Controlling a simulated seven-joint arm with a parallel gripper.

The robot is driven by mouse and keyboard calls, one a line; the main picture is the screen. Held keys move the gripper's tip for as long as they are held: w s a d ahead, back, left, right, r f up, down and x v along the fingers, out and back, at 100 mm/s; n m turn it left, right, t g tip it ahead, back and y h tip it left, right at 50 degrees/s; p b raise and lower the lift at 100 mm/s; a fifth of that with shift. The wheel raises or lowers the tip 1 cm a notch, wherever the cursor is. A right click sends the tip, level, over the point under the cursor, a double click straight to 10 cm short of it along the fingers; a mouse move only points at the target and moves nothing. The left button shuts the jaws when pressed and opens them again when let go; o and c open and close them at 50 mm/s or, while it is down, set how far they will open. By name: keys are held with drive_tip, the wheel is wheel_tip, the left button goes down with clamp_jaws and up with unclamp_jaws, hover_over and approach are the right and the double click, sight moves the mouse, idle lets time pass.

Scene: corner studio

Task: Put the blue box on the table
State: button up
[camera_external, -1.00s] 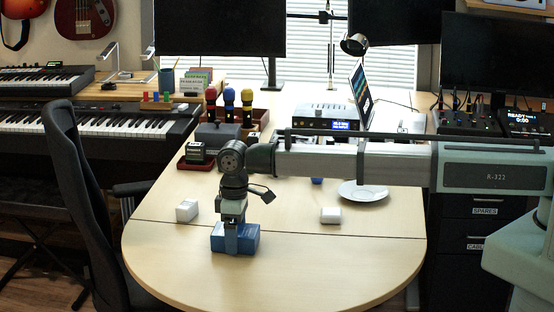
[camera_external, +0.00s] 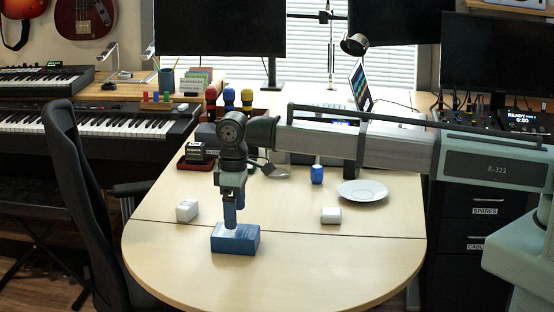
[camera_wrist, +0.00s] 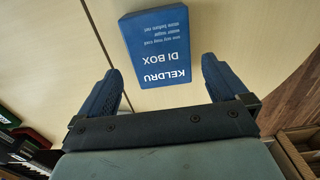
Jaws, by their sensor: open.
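The blue box (camera_external: 236,241) rests flat on the wooden table (camera_external: 300,275), near its front part. In the wrist view its printed top (camera_wrist: 157,45) shows, with upside-down white lettering reading "KELDRU DI BOX". My gripper (camera_external: 230,222) hangs pointing down just above the box. In the wrist view its two blue fingers are spread, with nothing held between them, and the box lies beyond the fingertips. In the external view the fingers partly overlap the box's back edge, so the exact gap is hard to tell.
Two small white boxes (camera_external: 187,210) (camera_external: 331,215) stand left and right on the table. A white plate (camera_external: 362,191) and a blue cup-like object (camera_external: 317,174) are farther back right. A black chair (camera_external: 85,200) stands at the left. The table's front is clear.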

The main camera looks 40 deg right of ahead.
drive_tip(key=shift+r, duration=2.5)
